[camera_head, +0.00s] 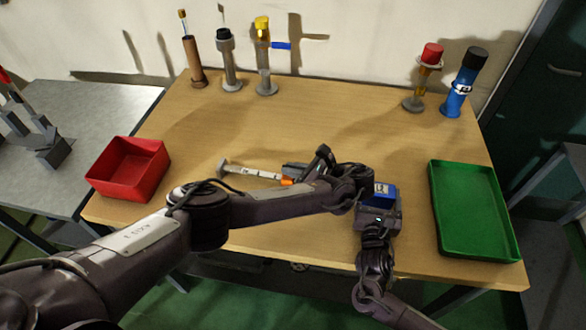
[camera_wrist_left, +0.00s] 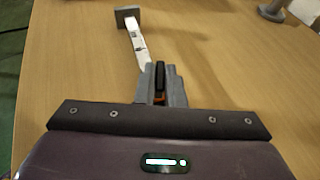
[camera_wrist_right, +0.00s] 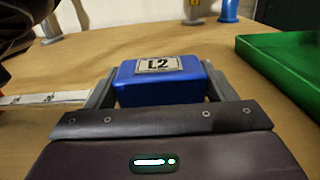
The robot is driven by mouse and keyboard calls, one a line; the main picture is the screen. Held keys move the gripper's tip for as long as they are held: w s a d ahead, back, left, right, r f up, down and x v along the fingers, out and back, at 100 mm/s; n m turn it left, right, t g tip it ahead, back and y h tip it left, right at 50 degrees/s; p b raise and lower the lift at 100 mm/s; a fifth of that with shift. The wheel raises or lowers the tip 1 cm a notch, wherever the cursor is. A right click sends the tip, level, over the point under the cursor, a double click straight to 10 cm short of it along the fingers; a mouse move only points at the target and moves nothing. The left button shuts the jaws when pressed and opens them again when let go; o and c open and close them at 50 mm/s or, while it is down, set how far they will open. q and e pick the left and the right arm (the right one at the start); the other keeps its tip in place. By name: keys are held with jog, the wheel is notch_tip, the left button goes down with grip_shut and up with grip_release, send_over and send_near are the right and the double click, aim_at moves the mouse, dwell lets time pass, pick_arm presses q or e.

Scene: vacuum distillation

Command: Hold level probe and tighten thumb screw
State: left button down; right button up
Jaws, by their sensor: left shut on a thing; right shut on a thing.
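A white probe-like rod (camera_head: 255,172) with dark marks, a grey square end and an orange part lies low over the table centre. My left gripper (camera_head: 297,172) reaches back leftward and is shut at its orange end. In the left wrist view, a black upright piece (camera_wrist_left: 160,77) with orange below sits between the fingers, and the rod (camera_wrist_left: 137,42) extends away. I cannot tell whether the black piece is the thumb screw. My right gripper (camera_wrist_right: 162,88) is shut on a blue block labelled L2 (camera_wrist_right: 160,82), which also shows in the head view (camera_head: 384,191). My left forearm partly hides the table.
A red bin (camera_head: 128,170) stands at the left and a green tray (camera_head: 470,208) at the right. Several upright tools line the back, including a yellow-topped one (camera_head: 264,60) and a blue cylinder (camera_head: 461,85). The table's (camera_head: 330,115) back middle is clear.

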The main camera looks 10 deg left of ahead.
dwell(0.4)
pick_arm(q)
jog(key=c, duration=1.5)
grip_release()
jog(key=v, duration=0.7)
jog(key=shift+s+d, duration=0.1)
jog(key=shift+d, duration=0.15)
